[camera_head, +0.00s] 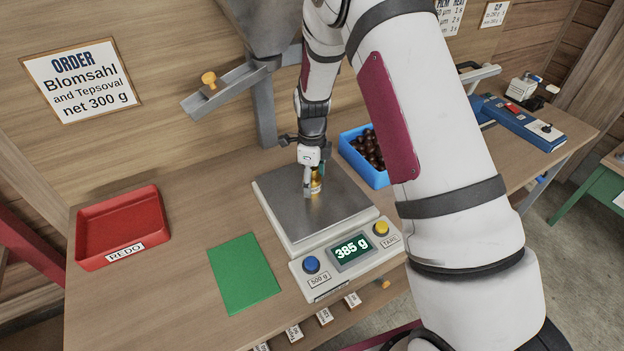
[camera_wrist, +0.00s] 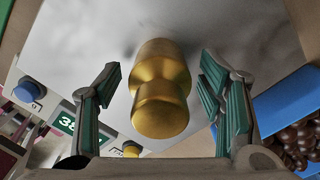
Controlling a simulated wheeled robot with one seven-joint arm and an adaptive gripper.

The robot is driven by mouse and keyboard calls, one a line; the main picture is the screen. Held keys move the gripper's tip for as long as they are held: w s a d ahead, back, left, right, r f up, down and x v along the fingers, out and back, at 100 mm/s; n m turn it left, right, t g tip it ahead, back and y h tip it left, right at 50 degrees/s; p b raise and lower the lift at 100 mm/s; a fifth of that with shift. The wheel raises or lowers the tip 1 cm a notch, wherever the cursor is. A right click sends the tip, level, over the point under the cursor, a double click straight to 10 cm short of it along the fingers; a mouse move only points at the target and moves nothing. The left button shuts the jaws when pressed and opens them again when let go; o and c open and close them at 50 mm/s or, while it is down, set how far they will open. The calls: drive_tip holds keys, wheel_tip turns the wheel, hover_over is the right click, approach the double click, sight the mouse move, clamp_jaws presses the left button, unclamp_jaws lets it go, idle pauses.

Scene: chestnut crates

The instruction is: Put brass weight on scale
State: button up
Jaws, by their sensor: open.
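The brass weight (camera_wrist: 160,88) stands on the steel pan of the scale (camera_wrist: 70,65), between the fingers of my gripper (camera_wrist: 162,100). The wrist view shows a gap on both sides of it. In the head view my gripper (camera_head: 311,185) is low over the pan, and the brass weight (camera_head: 316,181) shows partly behind a finger. The scale (camera_head: 283,228) has a lit display (camera_head: 352,251) reading 385 g, with a blue button on its left and a yellow one on its right.
A blue crate of chestnuts (camera_head: 351,160) stands behind and right of the scale. A red REDO tray (camera_head: 90,247) and a green mat (camera_head: 243,272) lie to the left. A metal chute (camera_head: 222,92) hangs above the back. The table between tray and mat is clear.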

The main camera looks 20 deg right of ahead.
wheel_tip(320, 180, up, 12)
drive_tip(key=shift+f+b, duration=0.1)
drive_tip(key=shift+b, duration=0.7)
drive_tip(key=s+r+n+t, duration=0.3)
drive_tip(key=s+r+n, duration=0.85)
drive_tip(key=r, duration=0.45)
drive_tip(key=s+r+n+t, duration=0.1)
drive_tip(key=s+r+n, duration=0.1)
drive_tip(key=s+n, duration=0.4)
drive_tip(key=s+r+n+t, duration=0.1)
drive_tip(key=s+r+n, duration=0.1)
drive_tip(key=s+n, duration=0.5)
drive_tip(key=s, duration=0.4)
drive_tip(key=shift+r+t, duration=0.25)
drive_tip(key=shift+t, duration=0.05)
